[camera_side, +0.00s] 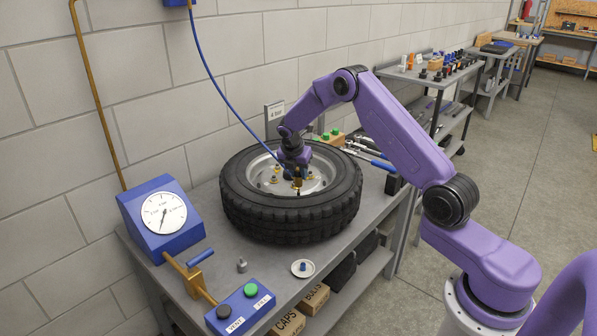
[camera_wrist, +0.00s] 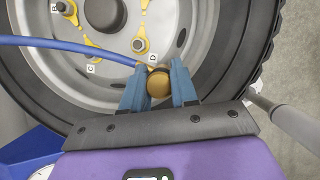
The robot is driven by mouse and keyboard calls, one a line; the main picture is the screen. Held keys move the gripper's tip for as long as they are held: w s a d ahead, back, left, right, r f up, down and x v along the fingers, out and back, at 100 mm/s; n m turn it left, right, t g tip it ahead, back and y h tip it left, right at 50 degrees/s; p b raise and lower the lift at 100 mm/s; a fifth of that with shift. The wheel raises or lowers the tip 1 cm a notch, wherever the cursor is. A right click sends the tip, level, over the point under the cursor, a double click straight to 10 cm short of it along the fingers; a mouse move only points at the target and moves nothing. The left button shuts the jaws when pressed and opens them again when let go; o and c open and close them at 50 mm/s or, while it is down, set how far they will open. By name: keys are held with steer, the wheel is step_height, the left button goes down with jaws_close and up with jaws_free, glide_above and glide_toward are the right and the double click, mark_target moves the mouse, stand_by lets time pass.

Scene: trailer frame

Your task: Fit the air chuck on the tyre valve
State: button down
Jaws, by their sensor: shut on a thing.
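The tyre (camera_side: 290,215) lies flat on the bench with its grey wheel rim (camera_side: 258,180) facing up; the tyre also shows in the wrist view (camera_wrist: 245,50). My gripper (camera_side: 295,172) is over the wheel, pointing down. In the wrist view my gripper (camera_wrist: 158,88) is shut on the brass air chuck (camera_wrist: 159,84), which the blue hose (camera_wrist: 75,41) joins from the left. Brass fittings with dark tips stand on the rim, tagged C (camera_wrist: 87,45) and D (camera_wrist: 139,45). I cannot tell which is the task's valve, or whether the chuck touches one.
A small dish (camera_side: 302,268) and a grey fitting (camera_side: 241,265) lie near the front. Tools (camera_side: 370,155) lie behind the tyre.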

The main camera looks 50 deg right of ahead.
mark_target(299, 179)
steer(key=shift+f, duration=0.25)
steer(key=shift+f, duration=1.3)
steer(key=shift+c, duration=1.6)
jaws_free()
steer(key=shift+r, duration=4)
